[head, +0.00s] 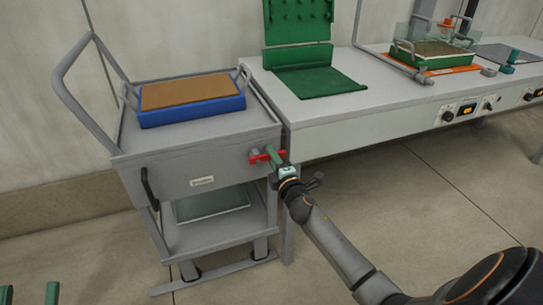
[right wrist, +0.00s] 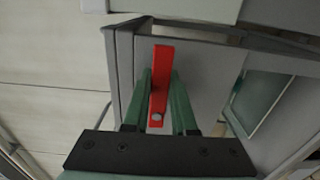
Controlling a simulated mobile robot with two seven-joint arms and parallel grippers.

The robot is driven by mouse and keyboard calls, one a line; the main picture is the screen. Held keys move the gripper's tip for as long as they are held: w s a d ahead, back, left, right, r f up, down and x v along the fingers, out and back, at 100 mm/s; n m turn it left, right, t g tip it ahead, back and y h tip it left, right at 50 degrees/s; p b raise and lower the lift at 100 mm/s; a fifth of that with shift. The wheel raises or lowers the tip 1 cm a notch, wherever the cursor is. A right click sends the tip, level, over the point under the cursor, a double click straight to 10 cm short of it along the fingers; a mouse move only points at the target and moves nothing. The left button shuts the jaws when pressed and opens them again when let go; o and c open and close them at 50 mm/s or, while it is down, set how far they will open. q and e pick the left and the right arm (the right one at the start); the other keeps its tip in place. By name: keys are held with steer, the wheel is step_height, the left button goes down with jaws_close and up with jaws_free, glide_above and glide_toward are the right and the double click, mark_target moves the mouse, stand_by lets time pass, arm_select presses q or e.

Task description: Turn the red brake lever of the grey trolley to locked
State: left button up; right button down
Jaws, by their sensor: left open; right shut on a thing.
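The grey trolley (head: 160,172) stands at the left, end-on against the white bench. Its red brake lever (head: 255,159) is on the upper front panel near the right corner and lies roughly level in the head view. My right gripper (head: 273,154) is at the lever, its green fingers partly hiding it. In the right wrist view the red lever (right wrist: 161,65) runs between the two fingers, and the gripper is shut on it. My left gripper (head: 29,293) shows only as two green fingertips at the bottom left, wide apart and empty, away from the trolley.
A blue tray with a brown top (head: 192,98) sits on the trolley. The white bench (head: 340,112) carries a green board and mat (head: 318,82), plus a green tray on an orange base (head: 430,62). The floor in front is clear.

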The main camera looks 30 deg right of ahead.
arm_select(q)
steer(key=shift+f, duration=0.1)
arm_select(e)
steer(key=c, duration=0.7)
jaws_free()
arm_select(q)
step_height(320, 180, down, 7)
steer(key=w+n+g+y+p, duration=0.1)
steer(key=w+n+g+y, duration=0.1)
steer(key=shift+a+r+y, duration=0.2)
steer(key=shift+a+y, duration=0.1)
steer(key=shift+y, duration=0.1)
arm_select(e)
steer(key=v, duration=1.2)
steer(key=shift+s, duration=0.3)
